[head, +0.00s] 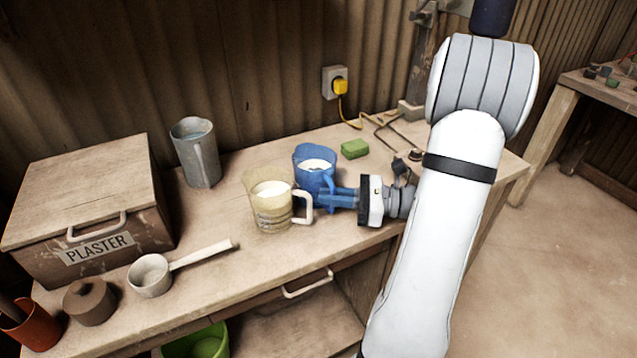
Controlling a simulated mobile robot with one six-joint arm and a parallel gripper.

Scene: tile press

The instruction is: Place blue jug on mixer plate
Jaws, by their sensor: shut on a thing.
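The blue jug (313,158) stands upright at the middle of the workbench, with white contents inside. My gripper (333,196) comes in from the right and is shut on the jug's handle at its front right side. Whether the jug's base touches the bench is hard to tell, as the clear jug and my gripper partly cover it. A mixer with an upright post (422,62) and a dark motor head (492,16) stands at the back right. My arm hides much of it, and I cannot make out its plate.
A clear measuring jug (268,212) with white contents stands close left of the blue jug. A metal pitcher (196,155), plaster box (95,255) and scoop (150,275) are at left.

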